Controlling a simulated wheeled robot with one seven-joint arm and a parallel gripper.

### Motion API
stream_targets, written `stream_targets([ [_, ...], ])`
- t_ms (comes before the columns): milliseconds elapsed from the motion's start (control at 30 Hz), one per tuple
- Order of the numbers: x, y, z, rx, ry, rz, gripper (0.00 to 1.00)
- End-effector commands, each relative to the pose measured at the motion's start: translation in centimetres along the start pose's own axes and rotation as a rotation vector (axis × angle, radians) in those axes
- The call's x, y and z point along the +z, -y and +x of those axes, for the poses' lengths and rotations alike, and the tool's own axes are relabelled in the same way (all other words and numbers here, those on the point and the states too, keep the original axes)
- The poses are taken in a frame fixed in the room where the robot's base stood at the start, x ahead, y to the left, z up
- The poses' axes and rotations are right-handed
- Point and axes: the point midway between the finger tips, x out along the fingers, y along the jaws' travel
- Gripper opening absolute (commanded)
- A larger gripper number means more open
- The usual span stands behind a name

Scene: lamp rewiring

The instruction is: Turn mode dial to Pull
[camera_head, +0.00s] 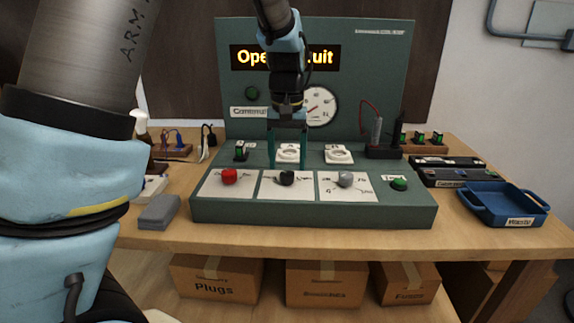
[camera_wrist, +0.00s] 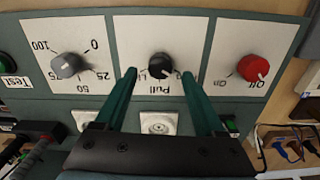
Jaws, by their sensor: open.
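The mode dial is a black knob (camera_head: 287,178) on the middle white plate of the green test panel (camera_head: 414,215). In the wrist view the black knob (camera_wrist: 160,66) sits between and beyond my fingertips, with "Pull" printed on its plate. Its exact pointer setting is too blurred to tell. My gripper (camera_head: 287,165) is open and empty, pointing down over the panel just behind the dial. In the wrist view my gripper's two green fingers (camera_wrist: 159,74) straddle the dial's column and no contact is visible.
A red knob (camera_head: 229,176) and a grey knob (camera_head: 346,179) flank the dial. White sockets (camera_head: 338,154) lie behind. A green Test button (camera_head: 399,184) is at right. A blue waste tray (camera_head: 503,203) stands right of the panel, and a grey block (camera_head: 158,212) stands left.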

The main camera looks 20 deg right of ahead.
Motion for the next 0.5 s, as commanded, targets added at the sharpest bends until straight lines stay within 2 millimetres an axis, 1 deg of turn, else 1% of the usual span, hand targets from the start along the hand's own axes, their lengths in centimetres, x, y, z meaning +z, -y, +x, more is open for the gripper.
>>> stream_targets([
  [33,0.1,0.0,0.7,-0.002,0.004,0.0,0.71],
  [100,0.0,0.0,1.4,-0.001,0.003,0.0,0.71],
  [200,0.0,0.0,2.1,0.0,0.001,-0.001,0.71],
  [300,0.0,0.0,2.5,0.0,0.001,-0.001,0.71],
  [500,0.0,0.0,2.5,0.0,0.0,0.0,0.71],
])
